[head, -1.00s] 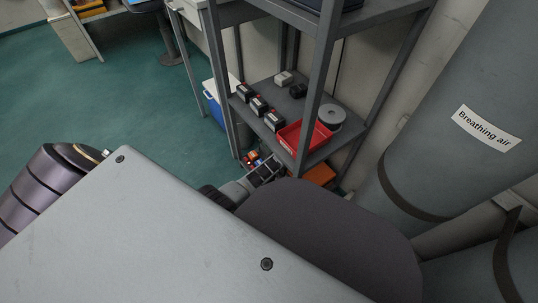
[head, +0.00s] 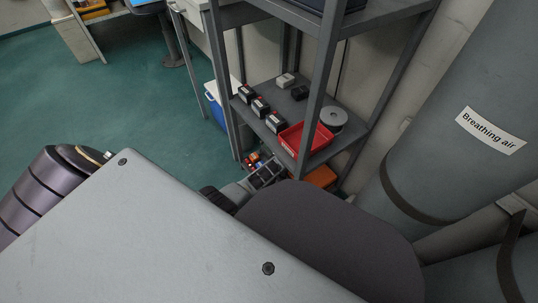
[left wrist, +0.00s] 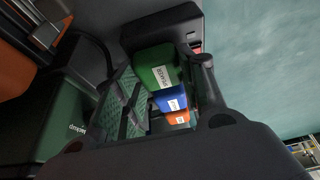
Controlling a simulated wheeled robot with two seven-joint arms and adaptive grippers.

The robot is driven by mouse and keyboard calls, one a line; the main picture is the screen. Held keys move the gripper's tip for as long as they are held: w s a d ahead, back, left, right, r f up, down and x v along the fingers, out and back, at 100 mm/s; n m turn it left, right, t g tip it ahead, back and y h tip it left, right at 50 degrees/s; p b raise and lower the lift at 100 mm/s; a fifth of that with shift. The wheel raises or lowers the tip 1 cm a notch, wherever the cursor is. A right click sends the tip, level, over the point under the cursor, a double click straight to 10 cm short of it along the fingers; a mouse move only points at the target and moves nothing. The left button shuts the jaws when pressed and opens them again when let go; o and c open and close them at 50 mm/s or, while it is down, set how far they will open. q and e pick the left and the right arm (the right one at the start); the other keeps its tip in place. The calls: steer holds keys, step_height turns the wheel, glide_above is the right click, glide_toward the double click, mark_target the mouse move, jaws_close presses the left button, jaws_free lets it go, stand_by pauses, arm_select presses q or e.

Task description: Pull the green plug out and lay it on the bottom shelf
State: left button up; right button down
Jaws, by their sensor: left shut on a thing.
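In the left wrist view a green plug (left wrist: 153,72) with a white label sits between the fingers of my left gripper (left wrist: 165,85), which is shut on it. A blue plug (left wrist: 170,101) and an orange plug (left wrist: 177,118), both labelled, show close beside the green one. A black block (left wrist: 165,25) is close behind the green plug. Whether the green plug is still seated in a socket cannot be told. My right gripper is not in view.
A grey metal rack (head: 318,95) stands ahead. A low shelf (head: 272,92) holds small dark boxes (head: 260,106), a red tray (head: 294,139) and a grey roll (head: 333,118). Lower down are a divided box (head: 265,175) and an orange case (head: 321,176). Large grey cylinders (head: 445,150) stand at right.

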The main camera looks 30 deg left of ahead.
arm_select(q)
steer(key=c, duration=0.5)
steer(key=shift+o, duration=0.2)
steer(key=shift+r+p, duration=0.6)
steer(key=shift+r+p, duration=0.35)
steer(key=shift+r+p, duration=0.45)
steer(key=shift+p, duration=0.05)
stand_by(0.4)
steer(key=shift+r+p, duration=0.35)
steer(key=shift+p, duration=0.05)
stand_by(0.4)
steer(key=shift+d, duration=0.1)
stand_by(0.4)
